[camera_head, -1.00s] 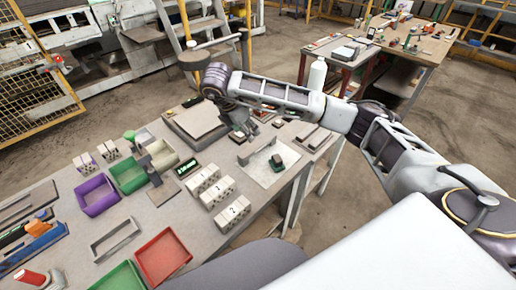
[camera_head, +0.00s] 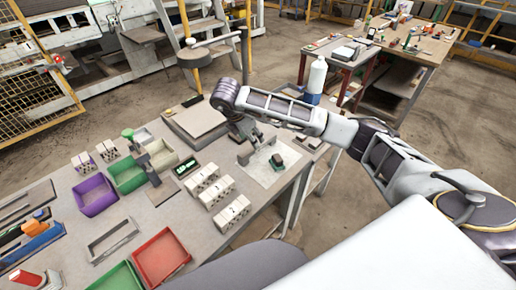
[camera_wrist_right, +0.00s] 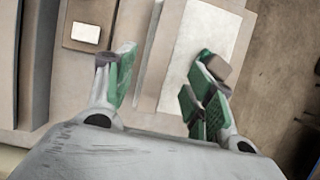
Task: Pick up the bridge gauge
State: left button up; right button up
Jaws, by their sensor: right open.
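The bridge gauge, which I take to be the grey arch-like piece (camera_head: 262,150), stands on a pale sheet (camera_head: 268,176) at the bench's right end. My right gripper (camera_head: 255,142) is low over it and partly hides it. In the right wrist view, a long narrow grey piece (camera_wrist_right: 149,55), seemingly the gauge, lies between the fingers of my open right gripper (camera_wrist_right: 160,90). Its far end reaches past the fingertips. I cannot tell whether either finger touches it. My left gripper is not in view.
Hollow bricks (camera_head: 210,187), a small display (camera_head: 186,168) and coloured bins (camera_head: 161,256) lie left. The bench edge is close on the right.

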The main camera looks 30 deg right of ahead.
jog(key=shift+x, duration=1.3)
jog(key=shift+d+p+x, duration=0.15)
jog(key=shift+p+x, duration=0.15)
jog(key=shift+x, duration=0.6)
jog(key=shift+d+p+x, duration=0.2)
jog(key=shift+p+x, duration=0.1)
jog(key=shift+x, duration=0.65)
jog(key=shift+w+d+f, duration=0.2)
jog(key=shift+d+f, duration=0.05)
jog(key=shift+f, duration=0.3)
jog(key=shift+f+b, duration=0.25)
jog(key=shift+b, duration=0.05)
grip_shut()
